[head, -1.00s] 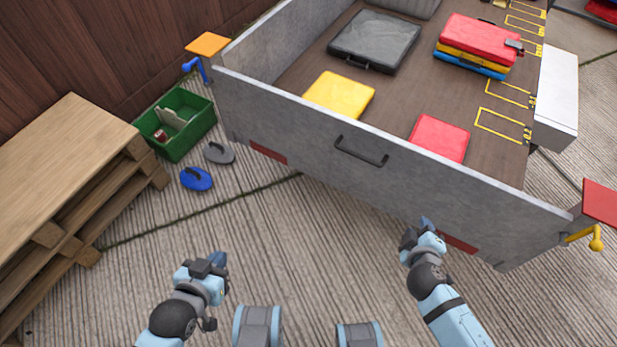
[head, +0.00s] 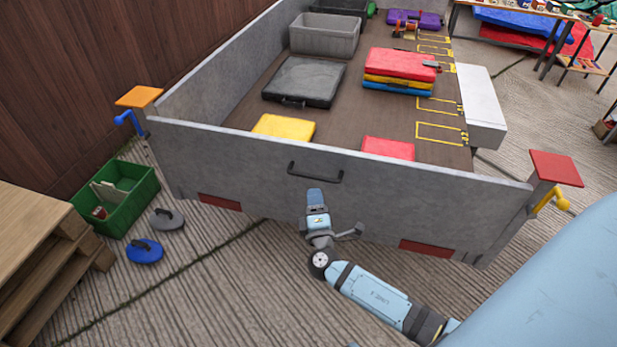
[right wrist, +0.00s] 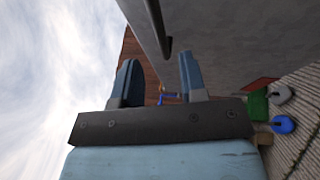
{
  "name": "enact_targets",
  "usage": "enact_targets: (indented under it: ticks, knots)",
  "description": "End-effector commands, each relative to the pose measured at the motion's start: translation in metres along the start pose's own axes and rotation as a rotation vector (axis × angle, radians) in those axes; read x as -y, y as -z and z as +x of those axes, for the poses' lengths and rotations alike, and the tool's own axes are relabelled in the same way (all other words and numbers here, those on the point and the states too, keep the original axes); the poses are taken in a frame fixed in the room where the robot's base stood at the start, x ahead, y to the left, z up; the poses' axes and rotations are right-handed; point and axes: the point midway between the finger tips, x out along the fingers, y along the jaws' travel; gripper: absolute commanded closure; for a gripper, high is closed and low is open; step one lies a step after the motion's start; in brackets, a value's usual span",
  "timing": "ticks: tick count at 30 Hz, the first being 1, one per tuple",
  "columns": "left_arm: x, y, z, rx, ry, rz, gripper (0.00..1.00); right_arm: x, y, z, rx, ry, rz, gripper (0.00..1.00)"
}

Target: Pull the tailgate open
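The grey tailgate (head: 250,160) stands upright across the near end of the truck bed. Its dark bar handle (head: 316,176) is at the middle of its outer face. My right gripper (head: 315,192) is just below and in front of the handle. In the right wrist view the right gripper (right wrist: 157,65) is open and empty, and the end of the dark handle (right wrist: 148,25) lies just ahead of its fingertips. A blue lever (head: 128,121) is at the tailgate's left corner and a yellow lever (head: 556,200) at its right corner. My left gripper is out of view.
Cases lie on the bed, including a yellow one (head: 284,128). The ground before the tailgate looks clear.

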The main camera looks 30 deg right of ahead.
Motion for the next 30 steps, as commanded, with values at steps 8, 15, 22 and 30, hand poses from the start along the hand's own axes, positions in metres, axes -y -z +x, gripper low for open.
enact_targets:
  ticks: [8,15,22,30]
  knots:
    - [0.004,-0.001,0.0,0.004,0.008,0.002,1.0,0.0,0.0,0.054,0.0,0.0,0.001,0.61]
    - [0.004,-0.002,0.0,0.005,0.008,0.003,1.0,0.0,0.0,0.074,0.0,0.002,0.001,0.61]
    - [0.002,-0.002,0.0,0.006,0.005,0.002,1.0,0.001,0.0,0.076,-0.001,0.002,0.001,0.61]
    - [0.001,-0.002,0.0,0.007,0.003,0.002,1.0,0.001,0.0,0.076,-0.001,0.002,0.001,1.0]
